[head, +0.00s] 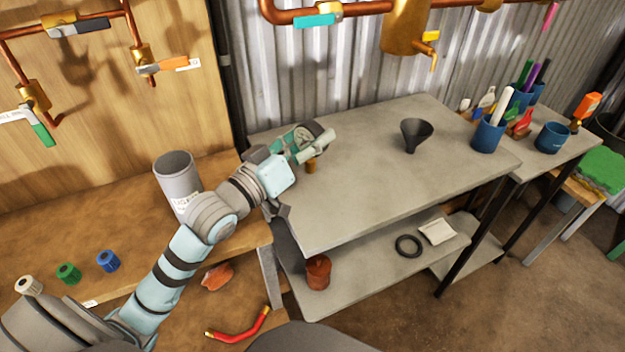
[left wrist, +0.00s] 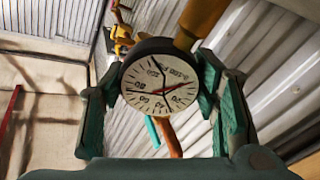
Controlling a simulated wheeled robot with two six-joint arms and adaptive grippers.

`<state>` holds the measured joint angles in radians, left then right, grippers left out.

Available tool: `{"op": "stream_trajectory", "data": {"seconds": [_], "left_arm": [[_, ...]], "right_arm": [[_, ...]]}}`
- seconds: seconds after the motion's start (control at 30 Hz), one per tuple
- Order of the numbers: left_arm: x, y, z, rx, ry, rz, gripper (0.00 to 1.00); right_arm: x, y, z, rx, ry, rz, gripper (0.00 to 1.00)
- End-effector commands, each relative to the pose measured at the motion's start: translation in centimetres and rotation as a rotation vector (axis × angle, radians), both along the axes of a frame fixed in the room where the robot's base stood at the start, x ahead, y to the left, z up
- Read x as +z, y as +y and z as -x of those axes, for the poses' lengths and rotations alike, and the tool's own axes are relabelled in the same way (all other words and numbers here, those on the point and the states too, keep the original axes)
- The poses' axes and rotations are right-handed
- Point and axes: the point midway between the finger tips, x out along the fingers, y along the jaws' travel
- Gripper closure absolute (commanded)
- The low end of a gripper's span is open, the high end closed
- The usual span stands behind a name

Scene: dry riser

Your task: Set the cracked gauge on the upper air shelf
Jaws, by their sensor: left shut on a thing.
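The gauge (left wrist: 160,84) has a round white dial, a dark rim, a red needle and dark lines across its face. My left gripper (head: 306,144) is shut on it, with a green-padded finger on each side in the left wrist view (left wrist: 165,100). In the head view the gauge is mostly hidden by the gripper, at the back left of the grey bench top (head: 365,190). I cannot tell whether the gauge touches the bench. A lower grey shelf (head: 365,268) lies under the top. My right gripper is out of view.
A black funnel (head: 415,133) and blue cups (head: 488,134) stand on the grey surfaces. A rust-coloured can (head: 318,271) and black ring (head: 408,245) are on the lower shelf. A grey cylinder (head: 177,180) stands on the wooden bench. Copper pipes (head: 360,10) run above.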

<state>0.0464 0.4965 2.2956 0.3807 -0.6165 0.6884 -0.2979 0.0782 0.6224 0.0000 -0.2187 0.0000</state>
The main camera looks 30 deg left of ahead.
Motion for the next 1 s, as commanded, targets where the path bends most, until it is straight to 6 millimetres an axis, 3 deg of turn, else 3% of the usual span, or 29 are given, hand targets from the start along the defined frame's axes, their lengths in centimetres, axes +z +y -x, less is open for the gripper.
{"op": "stream_trajectory", "data": {"seconds": [0.3,0.7,0.73,0.83,1.0], "left_arm": [[-6.3,0.0,0.0,0.000,-0.001,0.000,0.80],[-6.8,0.0,0.0,-0.001,-0.003,0.000,0.80],[-6.8,0.0,0.0,0.000,-0.002,-0.001,0.42],[-6.7,0.0,0.0,0.000,-0.002,-0.001,0.26],[-6.7,0.0,0.0,-0.001,-0.003,0.000,0.25]], "right_arm": [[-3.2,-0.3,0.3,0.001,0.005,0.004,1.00],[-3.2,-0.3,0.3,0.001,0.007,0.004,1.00],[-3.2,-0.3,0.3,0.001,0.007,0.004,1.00],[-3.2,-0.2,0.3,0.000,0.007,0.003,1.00],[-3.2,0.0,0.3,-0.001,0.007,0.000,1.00]]}}
